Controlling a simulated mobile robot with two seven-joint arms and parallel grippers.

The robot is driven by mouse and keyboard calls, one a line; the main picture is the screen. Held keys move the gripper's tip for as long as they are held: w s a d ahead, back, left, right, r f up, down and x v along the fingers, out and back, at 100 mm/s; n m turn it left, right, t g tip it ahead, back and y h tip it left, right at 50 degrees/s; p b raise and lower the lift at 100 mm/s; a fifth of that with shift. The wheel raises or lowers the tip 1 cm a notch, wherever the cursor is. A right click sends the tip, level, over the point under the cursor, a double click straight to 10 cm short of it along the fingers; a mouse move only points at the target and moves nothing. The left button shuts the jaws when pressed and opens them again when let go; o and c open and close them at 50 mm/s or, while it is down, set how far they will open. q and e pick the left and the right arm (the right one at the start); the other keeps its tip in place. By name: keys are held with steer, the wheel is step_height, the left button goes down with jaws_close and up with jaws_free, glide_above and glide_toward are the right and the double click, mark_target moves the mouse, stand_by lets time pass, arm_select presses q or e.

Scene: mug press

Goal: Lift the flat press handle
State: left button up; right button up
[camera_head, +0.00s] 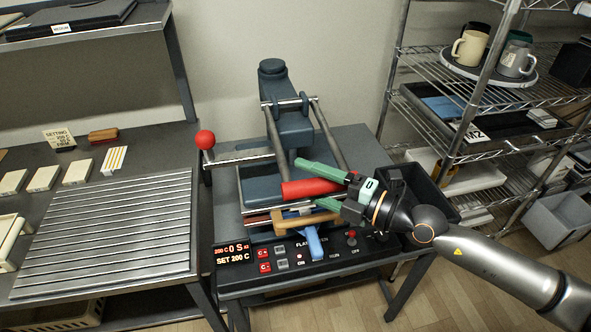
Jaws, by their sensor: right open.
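The flat press (281,121) stands on a table in the middle of the head view. Its handle has a red grip (305,188) at the front end of two grey arms, low over the press bed. My right gripper (303,184) comes in from the right. Its two green fingers are apart, one behind and one in front of the red grip, which lies between them. I cannot tell whether the fingers touch it. My left gripper is not in view.
A red ball knob (205,140) sticks up left of the press. A control panel (300,254) runs along the front. A black bin (428,192) is at the right. A wire shelf (470,64) with mugs stands further right, and a slatted bench (104,232) is at the left.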

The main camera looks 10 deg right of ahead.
steer(key=shift+w+a, duration=0.2)
steer(key=shift+a, duration=0.05)
steer(key=shift+c, duration=0.2)
jaws_close()
stand_by(0.4)
stand_by(0.8)
